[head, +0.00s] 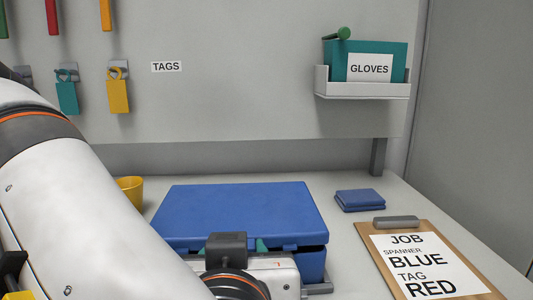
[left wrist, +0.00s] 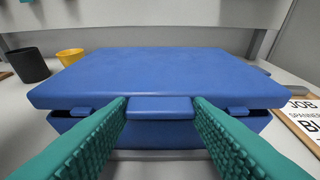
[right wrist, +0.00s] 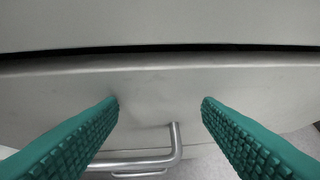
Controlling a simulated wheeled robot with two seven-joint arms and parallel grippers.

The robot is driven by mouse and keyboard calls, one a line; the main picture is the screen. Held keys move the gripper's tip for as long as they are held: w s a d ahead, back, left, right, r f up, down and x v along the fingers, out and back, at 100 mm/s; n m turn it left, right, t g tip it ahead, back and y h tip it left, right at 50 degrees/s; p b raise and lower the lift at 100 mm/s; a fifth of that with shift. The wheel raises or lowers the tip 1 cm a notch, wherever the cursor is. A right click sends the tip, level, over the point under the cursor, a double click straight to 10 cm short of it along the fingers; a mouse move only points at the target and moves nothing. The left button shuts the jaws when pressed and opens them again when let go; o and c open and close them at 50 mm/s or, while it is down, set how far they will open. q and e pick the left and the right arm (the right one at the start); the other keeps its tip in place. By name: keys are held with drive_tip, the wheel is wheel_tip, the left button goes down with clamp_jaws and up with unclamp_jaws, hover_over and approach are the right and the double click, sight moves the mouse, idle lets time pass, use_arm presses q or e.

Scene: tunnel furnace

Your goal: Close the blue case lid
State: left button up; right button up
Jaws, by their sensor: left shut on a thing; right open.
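The blue case lid (head: 235,208) lies almost flat over the blue case (head: 312,265) on the table. In the left wrist view the lid (left wrist: 160,70) fills the middle, with a dark gap between its front edge and the case body (left wrist: 240,122). My left gripper (left wrist: 160,106) is shut on the blue tab (left wrist: 160,108) at the lid's front edge, one finger at each side. My own arm hides part of the case front in the head view. My right gripper (right wrist: 160,102) is open and empty, facing a grey drawer front with a metal handle (right wrist: 150,160).
A clipboard (head: 370,235) with a job sheet and a folded blue cloth (head: 359,199) lie right of the case. A yellow cup (head: 131,190) and a black cup (left wrist: 27,65) stand left of it. A glove box (head: 395,60) sits on a wall shelf.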

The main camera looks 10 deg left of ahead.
use_arm(q)
drive_tip(key=o, duration=0.5)
drive_tip(key=shift+r, duration=0.1)
drive_tip(key=shift+o, duration=0.7)
drive_tip(key=shift+v, duration=2.5)
use_arm(e)
drive_tip(key=shift+w+r+t, duration=0.15)
drive_tip(key=shift+t, duration=0.25)
use_arm(q)
drive_tip(key=shift+a, duration=0.1)
